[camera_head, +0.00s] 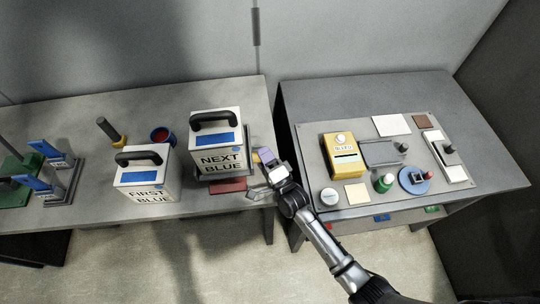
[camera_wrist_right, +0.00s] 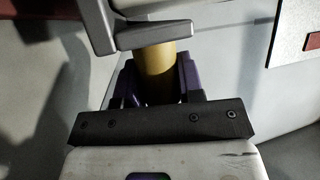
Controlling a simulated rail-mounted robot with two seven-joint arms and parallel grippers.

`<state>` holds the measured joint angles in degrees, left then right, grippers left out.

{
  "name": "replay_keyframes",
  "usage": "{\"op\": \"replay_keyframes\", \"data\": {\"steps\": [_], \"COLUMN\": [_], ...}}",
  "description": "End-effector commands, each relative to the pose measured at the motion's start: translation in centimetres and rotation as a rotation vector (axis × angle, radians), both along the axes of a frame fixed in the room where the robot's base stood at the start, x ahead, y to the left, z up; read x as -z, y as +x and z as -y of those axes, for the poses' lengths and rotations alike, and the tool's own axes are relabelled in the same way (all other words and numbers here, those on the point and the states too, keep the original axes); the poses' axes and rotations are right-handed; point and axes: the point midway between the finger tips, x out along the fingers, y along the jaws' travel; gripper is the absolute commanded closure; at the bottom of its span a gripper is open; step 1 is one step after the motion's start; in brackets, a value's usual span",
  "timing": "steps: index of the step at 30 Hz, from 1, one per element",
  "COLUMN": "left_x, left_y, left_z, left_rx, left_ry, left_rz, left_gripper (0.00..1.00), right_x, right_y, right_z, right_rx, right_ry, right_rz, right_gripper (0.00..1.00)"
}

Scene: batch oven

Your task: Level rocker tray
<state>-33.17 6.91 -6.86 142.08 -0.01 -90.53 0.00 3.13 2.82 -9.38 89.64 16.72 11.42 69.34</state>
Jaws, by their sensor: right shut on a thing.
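A box marked NEXT BLUE (camera_head: 217,158), white with a black handle, stands on a dark tray-like base (camera_head: 222,178) at the right end of the left table. I take this base to be the rocker tray; its tilt is hard to judge. My right gripper (camera_head: 266,157) is beside the base, to its right, near the table's edge. In the right wrist view, its purple fingers (camera_wrist_right: 157,84) are shut around a yellow cylinder (camera_wrist_right: 158,68). A grey bar (camera_wrist_right: 150,36) crosses in front of the cylinder's upper part. My left gripper is out of view.
A box marked FIRST BLUE (camera_head: 146,185) stands left of the tray. A red block (camera_head: 228,185) lies before the tray. The right table holds a panel (camera_head: 350,198) with a yellow box (camera_head: 343,160) and several small parts. A gap separates the tables.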

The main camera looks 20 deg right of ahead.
Motion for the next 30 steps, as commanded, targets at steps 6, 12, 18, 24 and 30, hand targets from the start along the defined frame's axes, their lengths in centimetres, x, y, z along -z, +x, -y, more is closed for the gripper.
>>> {"op": "replay_keyframes", "data": {"steps": [6,12,18,24,30], "left_x": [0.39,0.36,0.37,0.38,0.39], "left_y": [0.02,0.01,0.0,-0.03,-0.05], "left_z": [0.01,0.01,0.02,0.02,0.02], "left_rx": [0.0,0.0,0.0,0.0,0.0], "left_ry": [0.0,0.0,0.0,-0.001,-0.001], "left_rz": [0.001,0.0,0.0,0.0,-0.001], "left_gripper": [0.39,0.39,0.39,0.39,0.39], "right_x": [0.21,0.2,0.19,0.19,0.4], "right_y": [0.21,0.2,0.2,0.2,-0.32], "right_z": [-0.58,-0.53,-0.52,-0.52,-0.45], "right_rx": [-0.011,-0.01,-0.01,-0.01,-0.01], "right_ry": [0.017,0.015,0.014,0.014,0.013], "right_rz": [0.004,0.005,0.005,0.005,0.003], "right_gripper": [1.0,1.0,0.46,0.4,0.4]}}
